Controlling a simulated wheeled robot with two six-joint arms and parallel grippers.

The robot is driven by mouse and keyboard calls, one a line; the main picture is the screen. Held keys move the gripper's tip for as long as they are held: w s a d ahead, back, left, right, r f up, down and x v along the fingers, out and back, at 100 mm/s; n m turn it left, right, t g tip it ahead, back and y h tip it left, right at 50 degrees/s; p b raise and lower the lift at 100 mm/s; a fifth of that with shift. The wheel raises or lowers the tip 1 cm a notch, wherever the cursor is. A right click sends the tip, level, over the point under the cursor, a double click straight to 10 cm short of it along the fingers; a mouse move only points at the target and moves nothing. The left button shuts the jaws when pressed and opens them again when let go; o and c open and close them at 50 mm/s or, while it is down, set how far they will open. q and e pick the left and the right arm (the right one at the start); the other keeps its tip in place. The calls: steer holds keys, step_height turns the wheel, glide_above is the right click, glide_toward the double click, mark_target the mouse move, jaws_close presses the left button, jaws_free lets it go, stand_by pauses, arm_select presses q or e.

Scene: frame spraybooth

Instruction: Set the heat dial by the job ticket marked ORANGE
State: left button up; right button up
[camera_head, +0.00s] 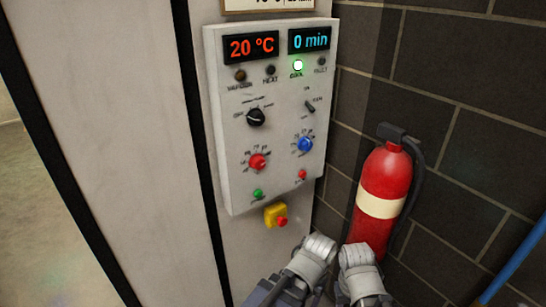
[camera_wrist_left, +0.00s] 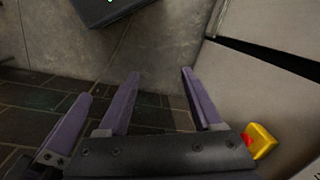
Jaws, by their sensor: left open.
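The grey control panel (camera_head: 229,188) hangs on the wall in the head view. Its red display reads 20 °C and its cyan display reads 0 min. A red dial (camera_head: 258,161) sits lower left, a blue dial (camera_head: 305,144) lower right and a black knob (camera_head: 256,117) above the red dial. I cannot read which dial is for heat. A framed notice (camera_head: 268,4) above is mostly cut off. My left gripper (camera_wrist_left: 160,73) is open and empty in the left wrist view. Another purple finger (camera_wrist_left: 65,130) shows at left, perhaps my right gripper's; its opening is unclear.
A yellow box (camera_head: 275,215) with a red button sits under the panel, also in the wrist view (camera_wrist_left: 263,141). A red fire extinguisher (camera_head: 380,178) stands right of the panel by the dark block wall.

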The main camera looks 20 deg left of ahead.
arm_select(q)
steer(key=shift+o, duration=1.1)
steer(key=w+a+n, duration=0.1)
steer(key=w+a, duration=0.3)
steer(key=a, duration=0.2)
steer(key=shift+w+a+n+t, duration=0.3)
steer(key=shift+n, duration=0.1)
steer(key=w+a+r+m+t+y, duration=0.2)
steer(key=w+a+r+m+y, duration=0.25)
steer(key=w+a, duration=0.45)
steer(key=w+d+r+m+t+y, duration=0.1)
steer(key=w+r+m+t+y, duration=0.2)
steer(key=r, duration=0.5)
steer(key=w+d+r+m+t+y, duration=0.1)
steer(key=w+r+m+t+y, duration=0.3)
steer(key=r, duration=0.5)
steer(key=w+m+y, duration=0.2)
steer(key=shift+r+m, duration=0.3)
steer(key=shift+m, duration=0.05)
steer(key=shift+w+y, duration=0.15)
steer(key=shift+y, duration=0.1)
